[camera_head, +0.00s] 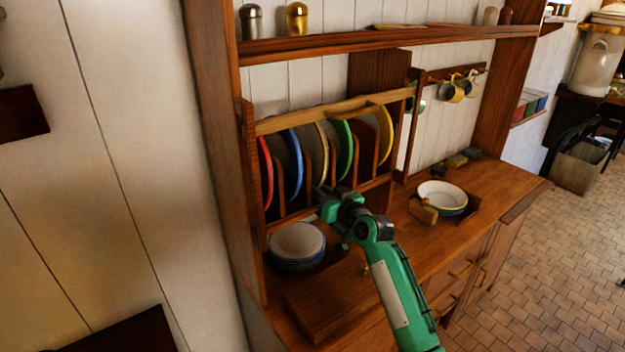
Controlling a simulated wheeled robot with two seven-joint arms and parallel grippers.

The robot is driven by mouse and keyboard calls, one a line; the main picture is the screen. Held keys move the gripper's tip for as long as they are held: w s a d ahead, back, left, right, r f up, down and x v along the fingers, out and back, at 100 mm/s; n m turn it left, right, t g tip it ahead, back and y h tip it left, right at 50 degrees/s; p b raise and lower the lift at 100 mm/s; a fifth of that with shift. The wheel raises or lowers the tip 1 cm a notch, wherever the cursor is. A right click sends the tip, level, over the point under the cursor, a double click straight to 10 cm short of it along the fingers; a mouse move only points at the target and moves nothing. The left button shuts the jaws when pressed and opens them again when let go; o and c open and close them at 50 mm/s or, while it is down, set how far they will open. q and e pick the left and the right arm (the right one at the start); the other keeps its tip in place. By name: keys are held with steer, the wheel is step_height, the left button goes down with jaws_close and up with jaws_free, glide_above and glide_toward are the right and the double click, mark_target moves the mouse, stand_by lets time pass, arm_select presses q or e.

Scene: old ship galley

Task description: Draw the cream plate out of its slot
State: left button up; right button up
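The cream plate (322,150) stands on edge in the middle slot of a wooden plate rack (300,122), between a blue plate (293,165) and a green plate (345,150). My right gripper (322,193), on a green arm from the lower right, is at the front of the rack by the cream plate's lower edge. Its fingers are small and dark here, and I cannot tell whether they touch or grip the plate. The lower part of the plate is hard to see behind the gripper. My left gripper is not in view.
A red plate (266,172) and a yellow plate (385,135) fill the outer slots. A stack of bowls (297,240) stands below the rack. A white bowl (442,194) sits on the counter at right. Mugs (452,90) hang behind. A shelf (380,39) runs above.

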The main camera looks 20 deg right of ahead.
steer(key=shift+p+x, duration=0.5)
steer(key=shift+x, duration=1.45)
jaws_close()
